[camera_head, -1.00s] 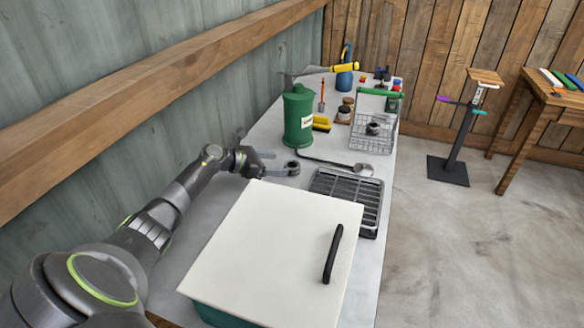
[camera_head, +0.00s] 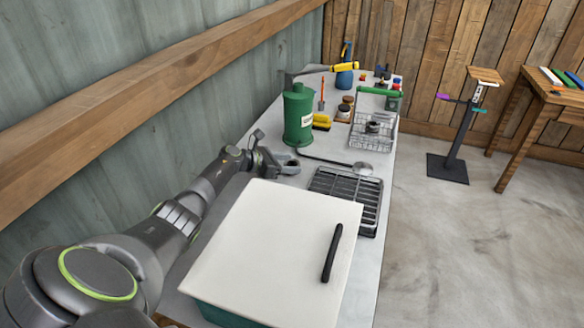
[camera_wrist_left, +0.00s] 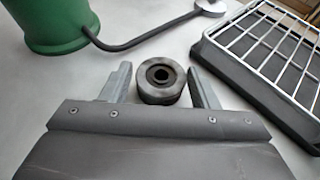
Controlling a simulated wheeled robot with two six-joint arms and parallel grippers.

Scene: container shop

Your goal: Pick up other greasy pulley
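A dark, round pulley with a centre hole (camera_wrist_left: 161,79) lies flat on the grey bench in the left wrist view. My left gripper (camera_wrist_left: 162,85) is open, with one finger on each side of the pulley and a gap showing on both sides. In the head view, my left gripper (camera_head: 286,163) is low over the bench and mostly hides that pulley. Another dark pulley (camera_head: 374,127) sits in the wire basket (camera_head: 361,139) farther along the bench. My right gripper is not in view.
A green watering can (camera_head: 298,115) stands just beyond the gripper, its spout (camera_wrist_left: 135,45) reaching right. A dark tray with a wire rack (camera_head: 346,196) lies to the right. A large box with a white lid (camera_head: 270,245) fills the near bench.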

